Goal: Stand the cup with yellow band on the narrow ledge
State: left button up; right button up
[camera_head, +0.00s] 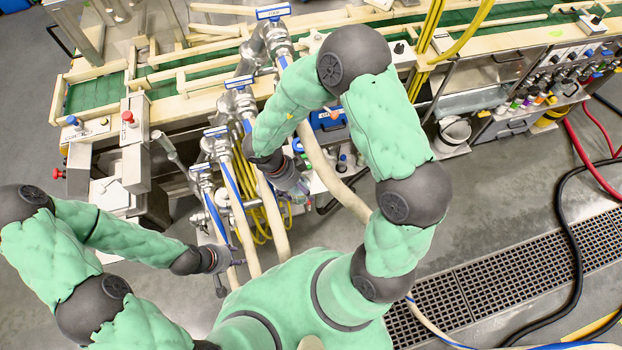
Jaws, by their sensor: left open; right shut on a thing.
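My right arm reaches over the machine's front and bends back down. Its gripper (292,184) points down and right beside the pale hoses. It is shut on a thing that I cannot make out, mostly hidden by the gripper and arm. My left gripper (222,272) is low at the left, open and empty, beside the hoses and above the floor. I cannot pick out the cup with yellow band for sure. I cannot tell which edge is the narrow ledge; a low shelf (327,182) with small bottles lies just right of my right gripper.
A conveyor with a green belt (95,93) runs along the back. Valves with blue-taped hoses (240,84) stand left of my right gripper. A blue container (327,118) sits behind it. Several coloured bottles (528,101) line the right side. The floor (480,205) at right is open, with hoses and a grating.

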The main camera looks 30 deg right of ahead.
jog(key=w+d+f+b, duration=0.1)
jog(key=w+d+f, duration=0.1)
jog(key=f, duration=0.1)
jog(key=w+d+f+b, duration=0.1)
jog(key=d+f, duration=0.2)
jog(key=f, duration=0.1)
jog(key=w+d+f+b, duration=0.1)
jog(key=w+d+f, duration=0.1)
jog(key=f, duration=0.2)
jog(key=shift+w+d, duration=0.25)
jog(key=shift+w, duration=0.1)
jog(key=o, duration=1.3)
jog(key=shift+c, duration=0.2)
